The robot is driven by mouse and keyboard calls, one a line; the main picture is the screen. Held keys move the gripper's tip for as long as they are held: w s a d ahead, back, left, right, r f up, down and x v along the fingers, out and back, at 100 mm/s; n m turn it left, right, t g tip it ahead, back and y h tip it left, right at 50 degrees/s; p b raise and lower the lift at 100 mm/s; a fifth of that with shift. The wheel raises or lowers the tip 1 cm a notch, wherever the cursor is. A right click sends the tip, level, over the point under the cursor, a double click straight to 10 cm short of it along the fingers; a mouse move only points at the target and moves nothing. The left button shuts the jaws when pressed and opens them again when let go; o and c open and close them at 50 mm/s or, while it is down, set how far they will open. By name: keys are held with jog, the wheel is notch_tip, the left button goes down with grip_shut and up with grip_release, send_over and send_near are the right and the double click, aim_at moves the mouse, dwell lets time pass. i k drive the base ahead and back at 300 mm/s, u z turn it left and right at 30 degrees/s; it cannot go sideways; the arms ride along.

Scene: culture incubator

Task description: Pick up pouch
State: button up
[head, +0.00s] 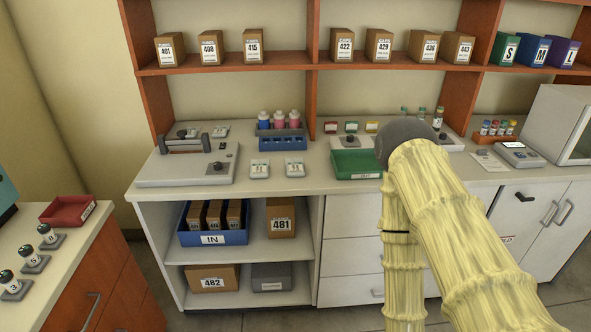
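No thing in the head view can be told for sure as the pouch. Two small flat white labelled items, one on the left (260,169) and one on the right (295,167), lie apart near the counter's front edge; at this size I cannot tell whether they are pouches. My arm, in a yellowish sleeve, rises at the right and bends down again. My gripper is not in view, so its state and anything in it are hidden.
A grey device (185,169) stands left on the counter. A blue rack (281,140) holds bottles behind the white items. A green tray (356,165) sits beside my arm. A blue IN bin (213,238) is on the shelf below. A red tray (68,211) is on the left bench.

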aim_at(260, 167)
jog(key=z, duration=1.5)
jog(key=i, duration=1.1)
jog(key=u, duration=1.45)
